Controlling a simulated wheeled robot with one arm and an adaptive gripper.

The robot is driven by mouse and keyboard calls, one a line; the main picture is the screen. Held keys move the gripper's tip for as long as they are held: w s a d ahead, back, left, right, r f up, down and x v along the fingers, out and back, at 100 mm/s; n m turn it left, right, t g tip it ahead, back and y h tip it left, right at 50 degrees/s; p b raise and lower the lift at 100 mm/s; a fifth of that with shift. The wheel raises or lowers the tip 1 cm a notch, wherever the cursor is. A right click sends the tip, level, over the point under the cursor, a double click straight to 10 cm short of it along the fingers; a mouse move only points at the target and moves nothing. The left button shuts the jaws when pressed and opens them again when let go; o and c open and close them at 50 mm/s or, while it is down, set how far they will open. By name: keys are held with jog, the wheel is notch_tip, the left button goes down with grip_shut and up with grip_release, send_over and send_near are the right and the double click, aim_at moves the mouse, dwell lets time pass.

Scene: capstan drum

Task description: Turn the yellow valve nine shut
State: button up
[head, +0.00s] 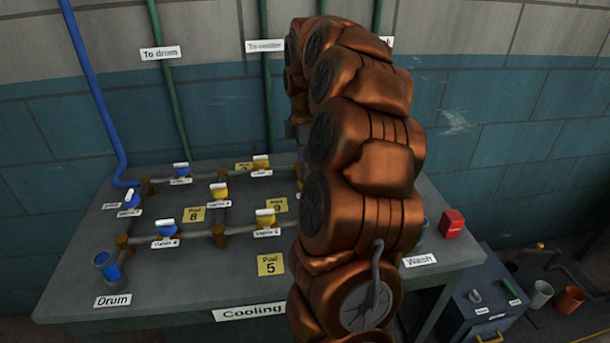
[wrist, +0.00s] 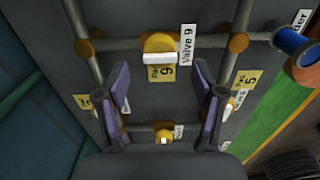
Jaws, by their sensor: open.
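The yellow valve nine (wrist: 159,43) shows in the wrist view, mounted on a grey pipe beside its "Valve 9" label (wrist: 187,45). Its white handle bar (wrist: 159,58) lies roughly along the pipe. My gripper (wrist: 163,78) is open, its two purple fingers spread apart below the valve in this view, with nothing between them but the bench and a yellow pad plate. The fingers look apart from the valve; the exact height gap is unclear. In the head view my arm covers the gripper and I cannot make out valve nine.
Other yellow valves (head: 265,217) and blue valves (head: 181,170) stand on the bench pipes in the head view. A blue cup-shaped fitting (wrist: 296,46) is right of the valve in the wrist view. A red box (head: 452,223) sits at the bench's right edge.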

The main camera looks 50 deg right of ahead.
jog(key=shift+f, duration=1.95)
jog(key=shift+c, duration=0.3)
jog(key=c, duration=1.1)
